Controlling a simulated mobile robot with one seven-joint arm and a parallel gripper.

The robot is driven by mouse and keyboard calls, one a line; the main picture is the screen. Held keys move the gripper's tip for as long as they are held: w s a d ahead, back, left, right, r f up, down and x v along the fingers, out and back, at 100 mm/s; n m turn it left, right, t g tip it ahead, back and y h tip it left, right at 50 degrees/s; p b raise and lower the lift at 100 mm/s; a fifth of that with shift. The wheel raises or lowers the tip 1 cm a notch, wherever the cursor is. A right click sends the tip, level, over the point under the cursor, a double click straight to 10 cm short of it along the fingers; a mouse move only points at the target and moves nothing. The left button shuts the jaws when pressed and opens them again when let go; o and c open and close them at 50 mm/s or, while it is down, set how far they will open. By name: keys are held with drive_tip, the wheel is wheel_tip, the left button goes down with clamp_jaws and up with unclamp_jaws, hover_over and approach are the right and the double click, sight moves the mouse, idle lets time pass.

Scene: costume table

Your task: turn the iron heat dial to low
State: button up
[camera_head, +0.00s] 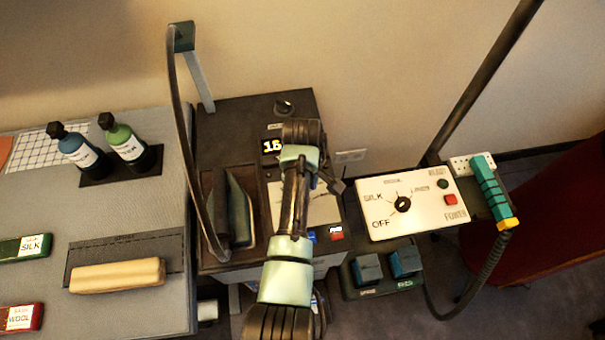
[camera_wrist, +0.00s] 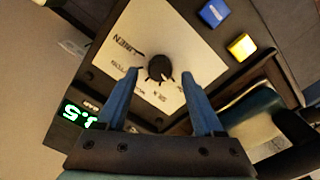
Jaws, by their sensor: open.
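The heat dial (camera_wrist: 158,68) is a round black knob on a white plate (camera_wrist: 185,45) with black lettering, one word reading LINEN. A small pale mark shows on the dial's lower right side in the wrist view. My gripper (camera_wrist: 161,74) is open, with one blue finger on each side of the dial; I cannot tell whether they touch it. In the head view my arm hides this dial and part of its plate (camera_head: 318,207). The iron (camera_head: 240,215) rests on the left of the same dark unit.
Two bottles (camera_head: 130,147) stand at left.

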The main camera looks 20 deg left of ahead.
wheel_tip(320, 180, up, 11)
drive_tip(key=shift+b, duration=0.4)
drive_tip(key=shift+r, duration=0.15)
